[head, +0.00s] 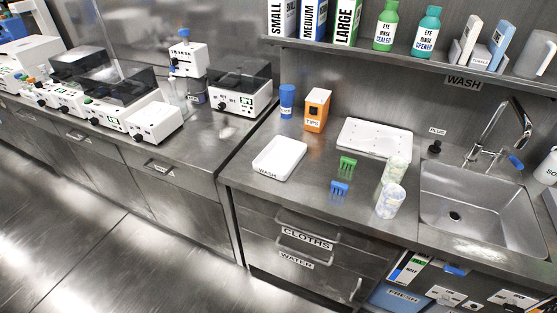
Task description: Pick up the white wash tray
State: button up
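The white wash tray (279,158) lies on the steel counter, near the counter's left front corner. It is a shallow tray with rounded corners and the word WASH on its front edge. Its top looks empty. Nothing touches it. My gripper is not in the head view, so I cannot see where it is or whether it holds anything.
A white board (375,138), a green rack (347,163), a blue rack (339,188) and two speckled cups (391,201) stand right of the tray. An orange TIPS box (317,110) and blue cup (287,101) stand behind. A sink (480,215) is right. Floor is clear at left.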

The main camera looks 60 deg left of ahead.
aim_at(280, 159)
jog(key=u, duration=2.25)
